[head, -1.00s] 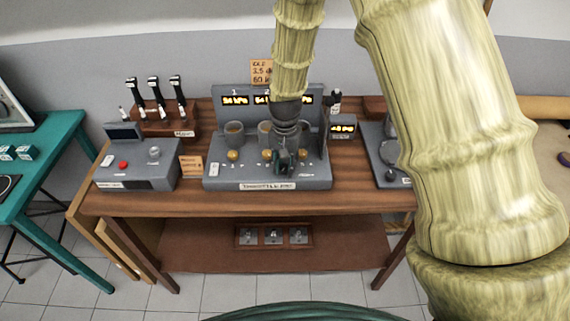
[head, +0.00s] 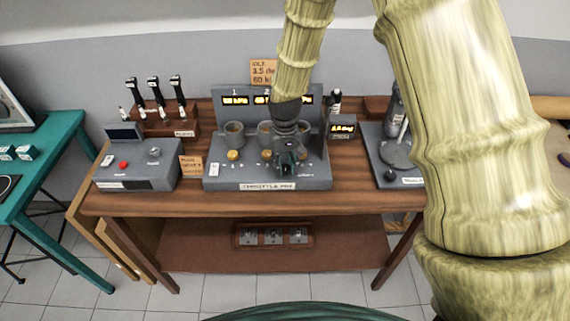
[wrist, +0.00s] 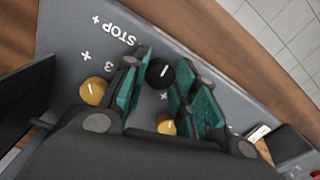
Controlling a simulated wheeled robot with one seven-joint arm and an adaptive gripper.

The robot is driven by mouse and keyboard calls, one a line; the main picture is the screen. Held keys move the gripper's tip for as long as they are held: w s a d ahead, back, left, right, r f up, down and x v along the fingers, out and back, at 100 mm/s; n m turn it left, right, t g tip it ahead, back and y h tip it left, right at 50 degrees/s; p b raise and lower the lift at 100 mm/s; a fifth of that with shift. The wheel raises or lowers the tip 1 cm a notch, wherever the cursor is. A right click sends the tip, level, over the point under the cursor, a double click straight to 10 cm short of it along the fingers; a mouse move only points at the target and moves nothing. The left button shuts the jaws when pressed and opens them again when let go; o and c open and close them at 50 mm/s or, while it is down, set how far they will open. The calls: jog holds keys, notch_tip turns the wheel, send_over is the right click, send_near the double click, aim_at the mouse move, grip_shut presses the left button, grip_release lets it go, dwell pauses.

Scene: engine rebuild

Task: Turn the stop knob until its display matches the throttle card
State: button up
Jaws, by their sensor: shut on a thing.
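The throttle bench (head: 225,182) is a grey unit with a raised back panel and a front label. In the wrist view the black stop knob (wrist: 160,73), with a white pointer mark, sits between my gripper's teal fingers (wrist: 160,82), near the printed STOP (wrist: 118,36). My gripper (head: 290,163) is shut on this knob, which it hides in the head view. The throttle card (head: 263,71) is orange and stands behind the panel; it seems to read 3.5 and 60. A small separate display (head: 343,129) glows yellow at the right; its digits are too blurred to read surely.
Yellow knobs (wrist: 94,90) stand close to my fingers, one of them (wrist: 167,125) just beside them. Lit displays (head: 235,100) line the back panel. A grey box with a red button (head: 123,165) is at left; a grey stand (head: 397,155) is at right.

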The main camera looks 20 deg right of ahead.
aim_at(285, 167)
jog(key=shift+w+r, duration=0.15)
jog(key=o, duration=0.8)
jog(key=shift+o, duration=1.3)
notch_tip(285, 167, up, 12)
